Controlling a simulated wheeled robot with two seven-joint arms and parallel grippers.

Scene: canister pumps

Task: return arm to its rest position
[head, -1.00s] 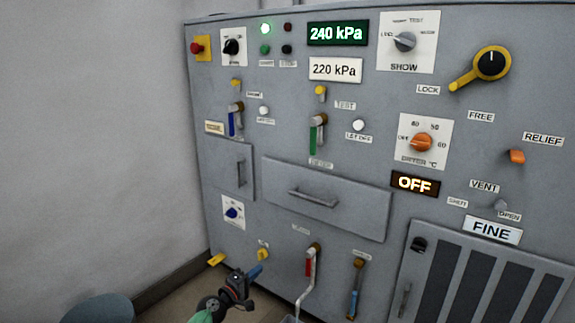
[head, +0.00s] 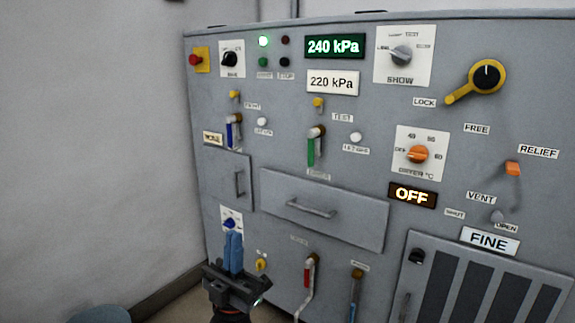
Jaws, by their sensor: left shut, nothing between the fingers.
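My left gripper (head: 233,253) is in the lower left of the head view, its two blue fingers together and pointing up. It is shut and holds nothing. It is in front of the lower left part of the grey panel (head: 255,235), just below a small blue knob (head: 230,224) on a white plate in the picture. I cannot tell whether it touches the panel. My right gripper is not in view.
The panel carries a green display reading 240 kPa (head: 335,46), a drawer (head: 325,210), and a yellow-and-black lock lever (head: 475,82). Red-handled (head: 308,272) and blue-handled (head: 354,290) levers are right of my gripper. A bare wall (head: 90,150) fills the left side.

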